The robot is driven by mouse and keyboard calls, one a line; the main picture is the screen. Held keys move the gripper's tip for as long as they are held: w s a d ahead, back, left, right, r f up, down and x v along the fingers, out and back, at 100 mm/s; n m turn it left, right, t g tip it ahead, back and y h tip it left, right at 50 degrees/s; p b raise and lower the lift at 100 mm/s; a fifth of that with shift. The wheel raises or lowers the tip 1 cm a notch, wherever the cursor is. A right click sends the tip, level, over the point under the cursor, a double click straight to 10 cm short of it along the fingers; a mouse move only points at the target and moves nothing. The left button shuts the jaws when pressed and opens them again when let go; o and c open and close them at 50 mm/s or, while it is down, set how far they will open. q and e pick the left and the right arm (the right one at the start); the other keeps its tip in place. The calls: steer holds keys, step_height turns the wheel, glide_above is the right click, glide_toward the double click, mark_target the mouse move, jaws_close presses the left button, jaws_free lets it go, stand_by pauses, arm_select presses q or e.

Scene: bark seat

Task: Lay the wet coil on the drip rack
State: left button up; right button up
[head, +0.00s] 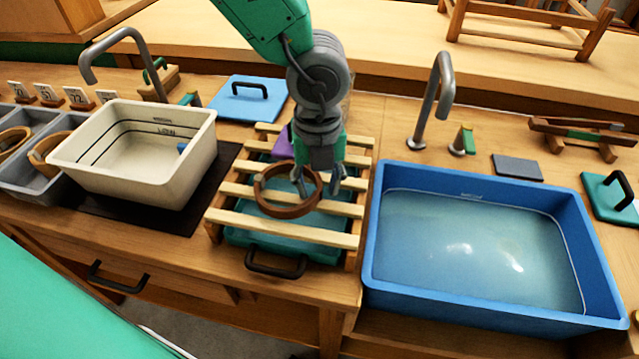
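The coil (292,211) is a brown ring on the slatted wooden drip rack (238,220). It appears to lie across the middle slats, though the exact contact under it is hard to see. My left gripper (318,186) comes down from above over the rack. Its fingers are spread, one over the ring's opening and one outside its right side, with the rim between them. It looks open, with a gap beside the rim. A teal tray with a black handle (276,266) sits under the slats. My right gripper is not in view.
A blue tub of water (480,320) stands right of the rack. A cream basin (120,185) stands left, beside a grey divided bin (25,175) holding brown rings. Grey taps (440,95) rise behind. A blue board (245,100) lies behind the rack.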

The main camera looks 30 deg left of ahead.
arm_select(q)
step_height(320, 180, up, 12)
steer(key=p, duration=0.3)
steer(key=shift+f, duration=0.15)
